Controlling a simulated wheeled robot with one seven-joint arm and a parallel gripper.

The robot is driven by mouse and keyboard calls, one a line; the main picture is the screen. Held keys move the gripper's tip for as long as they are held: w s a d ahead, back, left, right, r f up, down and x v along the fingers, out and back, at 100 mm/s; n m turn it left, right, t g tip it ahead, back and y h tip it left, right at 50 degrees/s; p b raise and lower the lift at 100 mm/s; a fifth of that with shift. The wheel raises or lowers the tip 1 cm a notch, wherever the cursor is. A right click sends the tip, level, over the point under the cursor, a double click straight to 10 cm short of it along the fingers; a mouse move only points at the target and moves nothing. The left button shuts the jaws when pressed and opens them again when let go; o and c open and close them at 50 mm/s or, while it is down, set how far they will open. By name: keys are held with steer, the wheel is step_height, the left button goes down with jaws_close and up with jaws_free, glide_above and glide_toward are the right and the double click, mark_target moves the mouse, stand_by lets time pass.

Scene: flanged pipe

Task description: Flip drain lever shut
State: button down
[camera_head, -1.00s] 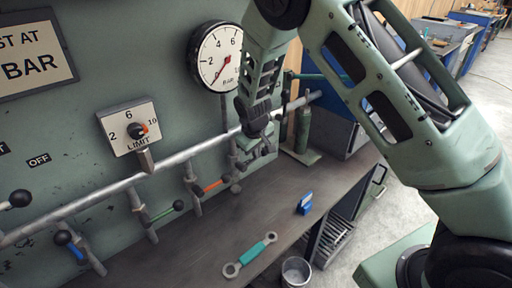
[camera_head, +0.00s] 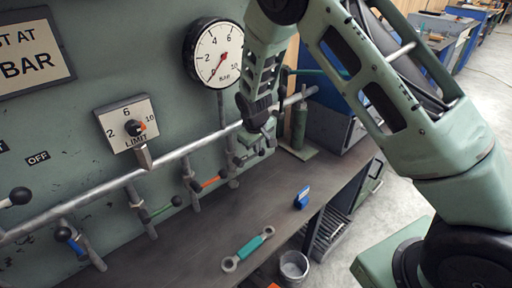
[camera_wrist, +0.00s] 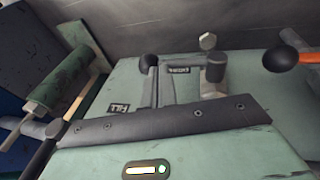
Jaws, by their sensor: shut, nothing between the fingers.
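My gripper (camera_head: 262,131) is shut and empty, low in front of the pipe at the right end of the panel. In the wrist view its closed fingers (camera_wrist: 162,82) reach over a small green plate (camera_wrist: 125,75). The plate carries a FILL label (camera_wrist: 118,108) and a second small label (camera_wrist: 178,69) too small to read surely. A black ball knob (camera_wrist: 150,62) shows right beside the fingertips; I cannot tell whether they touch. A grey valve post with a dark cap (camera_wrist: 215,68) stands right of them. Which part is the drain lever is unclear, partly hidden by my gripper.
A lever with an orange sleeve (camera_head: 211,182) is left of the plate, then a green one (camera_head: 160,211) and a blue one (camera_head: 75,246). A green cylinder (camera_head: 299,128) stands right. On the bench lie a wrench (camera_head: 248,250) and a blue object (camera_head: 302,197).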

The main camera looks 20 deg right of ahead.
steer(key=w+d+r+v, duration=0.1)
steer(key=d+v, duration=0.1)
steer(key=v, duration=1)
steer(key=s+a+r+n+g+y+p, duration=0.1)
steer(key=s+a+r+y, duration=0.15)
steer(key=s+a, duration=0.6)
steer(key=s+a+r+n+g+y, duration=0.1)
steer(key=s+a+r, duration=0.35)
steer(key=s, duration=0.65)
steer(key=s+a+n+g+p, duration=0.1)
steer(key=s, duration=1.5)
steer(key=shift+s+a+r+n+h, duration=0.2)
steer(key=shift+s+r+n+h, duration=0.2)
steer(key=shift+h, duration=0.05)
